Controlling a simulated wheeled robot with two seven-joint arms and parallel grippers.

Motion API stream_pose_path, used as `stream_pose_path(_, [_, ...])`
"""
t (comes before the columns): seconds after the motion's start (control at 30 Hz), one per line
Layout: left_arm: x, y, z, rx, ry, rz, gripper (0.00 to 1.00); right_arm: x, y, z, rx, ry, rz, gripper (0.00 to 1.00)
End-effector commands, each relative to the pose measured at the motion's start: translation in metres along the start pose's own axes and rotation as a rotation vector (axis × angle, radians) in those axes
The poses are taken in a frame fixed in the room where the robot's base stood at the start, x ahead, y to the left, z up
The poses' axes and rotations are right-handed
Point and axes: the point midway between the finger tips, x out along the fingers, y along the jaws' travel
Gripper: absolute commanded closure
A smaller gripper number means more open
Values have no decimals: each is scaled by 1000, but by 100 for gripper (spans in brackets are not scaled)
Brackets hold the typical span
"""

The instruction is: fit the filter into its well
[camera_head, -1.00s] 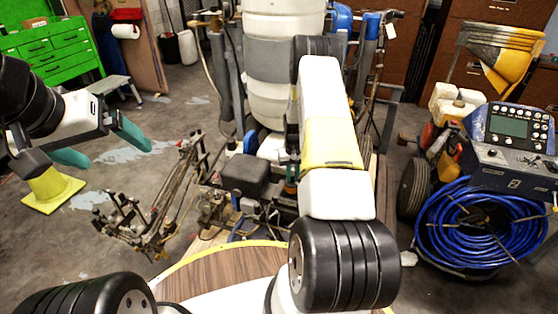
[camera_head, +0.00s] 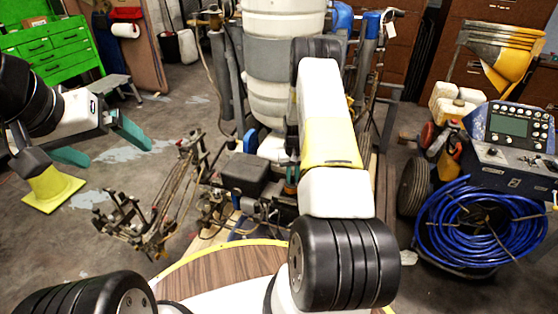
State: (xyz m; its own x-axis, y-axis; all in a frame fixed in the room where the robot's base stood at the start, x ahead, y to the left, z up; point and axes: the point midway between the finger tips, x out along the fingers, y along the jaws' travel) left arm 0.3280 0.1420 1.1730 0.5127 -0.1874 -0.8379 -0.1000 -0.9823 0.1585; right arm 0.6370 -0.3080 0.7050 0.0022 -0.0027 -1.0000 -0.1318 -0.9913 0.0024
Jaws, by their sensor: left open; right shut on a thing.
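My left gripper (camera_head: 118,153) is open and empty at the left, its two teal fingers apart above the floor. My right arm reaches forward over the line striper (camera_head: 246,178) and hides much of its middle. Only a small teal part of my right gripper (camera_head: 291,178) shows, low beside the arm, near the engine area. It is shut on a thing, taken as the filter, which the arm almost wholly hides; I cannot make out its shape. The filter's well cannot be made out.
A round wood-topped table (camera_head: 210,272) with a yellow edge is in front. A blue hose reel (camera_head: 480,225) and control box (camera_head: 510,125) stand at the right. A large white tank (camera_head: 270,60) rises behind.

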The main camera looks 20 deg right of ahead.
Motion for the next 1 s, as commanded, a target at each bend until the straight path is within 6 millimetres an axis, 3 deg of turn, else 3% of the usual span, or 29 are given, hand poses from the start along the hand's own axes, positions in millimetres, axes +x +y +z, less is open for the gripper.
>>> stream_pose_path(1.0, [0,0,0,0,0,0,6,8,0,0,0,0,0,100])
